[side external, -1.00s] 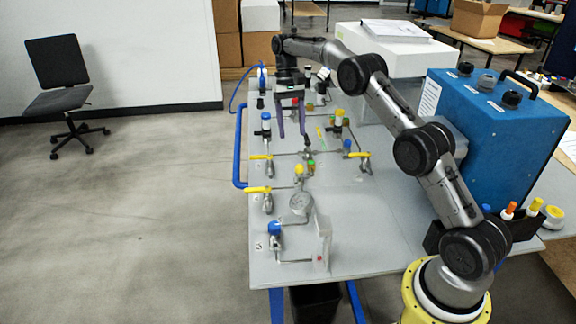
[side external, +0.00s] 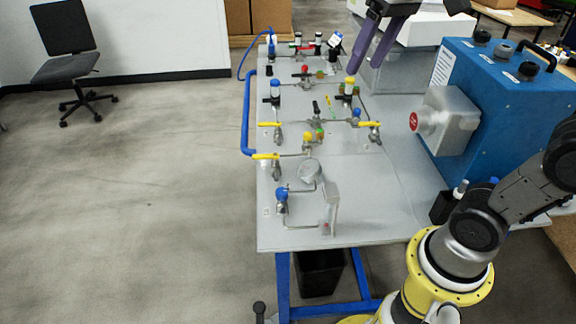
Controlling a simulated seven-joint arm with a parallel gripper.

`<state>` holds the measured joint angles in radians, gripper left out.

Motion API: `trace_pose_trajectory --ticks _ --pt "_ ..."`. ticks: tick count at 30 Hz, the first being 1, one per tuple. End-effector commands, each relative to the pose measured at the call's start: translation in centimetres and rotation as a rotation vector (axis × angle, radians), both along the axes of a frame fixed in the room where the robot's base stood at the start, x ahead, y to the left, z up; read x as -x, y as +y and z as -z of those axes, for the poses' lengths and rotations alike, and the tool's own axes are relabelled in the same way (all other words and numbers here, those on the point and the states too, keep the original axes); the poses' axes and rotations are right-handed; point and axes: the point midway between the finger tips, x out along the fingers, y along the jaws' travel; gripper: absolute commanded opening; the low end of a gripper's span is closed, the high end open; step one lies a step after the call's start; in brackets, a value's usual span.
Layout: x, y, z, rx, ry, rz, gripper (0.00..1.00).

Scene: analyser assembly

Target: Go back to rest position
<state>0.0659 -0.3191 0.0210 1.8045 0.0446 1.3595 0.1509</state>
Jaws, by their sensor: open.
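My gripper (side external: 374,57) shows at the top of the side external view, to the right of centre. Its two purple fingers point down and are apart, with nothing between them. It hangs above the far right part of the grey panel table (side external: 390,225), clear of the valves. The upper part of my arm is cut off by the picture's top and right edges. My yellow-ringed base stands at the bottom right.
A blue analyser box (side external: 490,95) with a grey motor-like housing (side external: 450,120) stands at the right. A white box (side external: 425,28) is behind.

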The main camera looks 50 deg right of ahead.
Motion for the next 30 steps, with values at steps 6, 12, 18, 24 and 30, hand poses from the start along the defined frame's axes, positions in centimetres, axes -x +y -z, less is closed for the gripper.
trace_pose_trajectory --ticks 6,12,18,24,30 --pt "7.3 1.0 4.5 0.041 -0.125 -0.092 0.61" --pt "10.5 1.0 10.2 0.077 -0.180 -0.153 0.61" --pt "10.3 0.8 12.7 0.104 -0.201 -0.190 0.61" --pt "9.9 0.8 12.4 0.109 -0.217 -0.199 0.61" --pt "9.9 0.8 12.4 0.108 -0.216 -0.198 0.61"
